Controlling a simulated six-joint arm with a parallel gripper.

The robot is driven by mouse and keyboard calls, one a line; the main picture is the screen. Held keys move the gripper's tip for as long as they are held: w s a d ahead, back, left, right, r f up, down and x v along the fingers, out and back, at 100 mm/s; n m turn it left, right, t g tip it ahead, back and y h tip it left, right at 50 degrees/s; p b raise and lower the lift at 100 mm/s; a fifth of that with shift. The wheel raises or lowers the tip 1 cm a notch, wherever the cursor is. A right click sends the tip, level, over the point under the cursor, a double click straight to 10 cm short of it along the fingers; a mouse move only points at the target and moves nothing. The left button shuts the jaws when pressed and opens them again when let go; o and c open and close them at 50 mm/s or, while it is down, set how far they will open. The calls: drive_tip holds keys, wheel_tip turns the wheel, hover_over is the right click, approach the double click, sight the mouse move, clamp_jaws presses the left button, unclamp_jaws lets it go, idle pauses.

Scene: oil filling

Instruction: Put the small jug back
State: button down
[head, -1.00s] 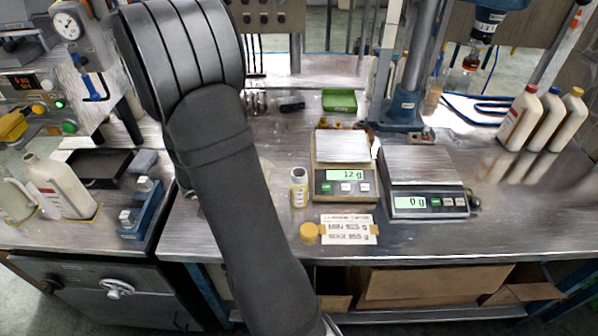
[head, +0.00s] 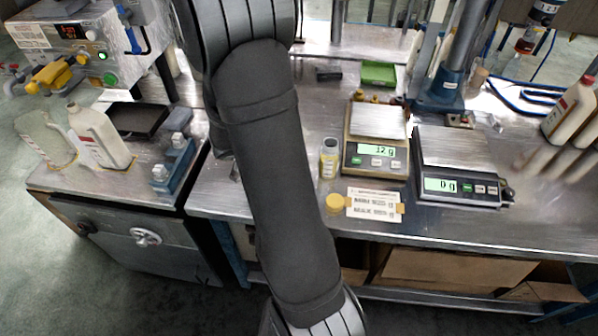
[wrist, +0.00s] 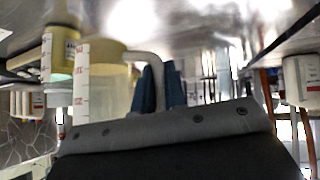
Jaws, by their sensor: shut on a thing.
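The small jug (wrist: 112,92) is clear plastic with red scale marks and a white handle. It shows at the left of the wrist view, partly hidden behind my gripper's body. My gripper's dark blue fingers (wrist: 160,88) are at the jug's handle and shut on it. In the head view my arm crosses the middle and hides the jug and the gripper. I cannot tell exactly where over the bench the jug is.
Two scales stand on the bench; the left one (head: 376,165) reads 12 g, the right one (head: 460,190) 0 g. A small bottle (head: 329,158), yellow lid (head: 334,204) and label card (head: 374,204) are near. A white bottle (head: 100,138) and blue rack (head: 174,168) stand left.

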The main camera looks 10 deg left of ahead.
drive_tip(key=s+d+r, duration=0.6)
drive_tip(key=s+d, duration=0.3)
drive_tip(key=d, duration=0.1)
drive_tip(key=a+f, duration=0.2)
drive_tip(key=a, duration=0.2)
drive_tip(key=a+f, duration=0.2)
drive_tip(key=a, duration=0.2)
drive_tip(key=a+f, duration=0.2)
drive_tip(key=a, duration=0.1)
drive_tip(key=shift+w+a+f, duration=0.35)
drive_tip(key=shift+a+f, duration=0.05)
drive_tip(key=shift+f, duration=2)
drive_tip(key=shift+f, duration=0.1)
drive_tip(key=c, duration=1.8)
unclamp_jaws()
drive_tip(key=o, duration=0.3)
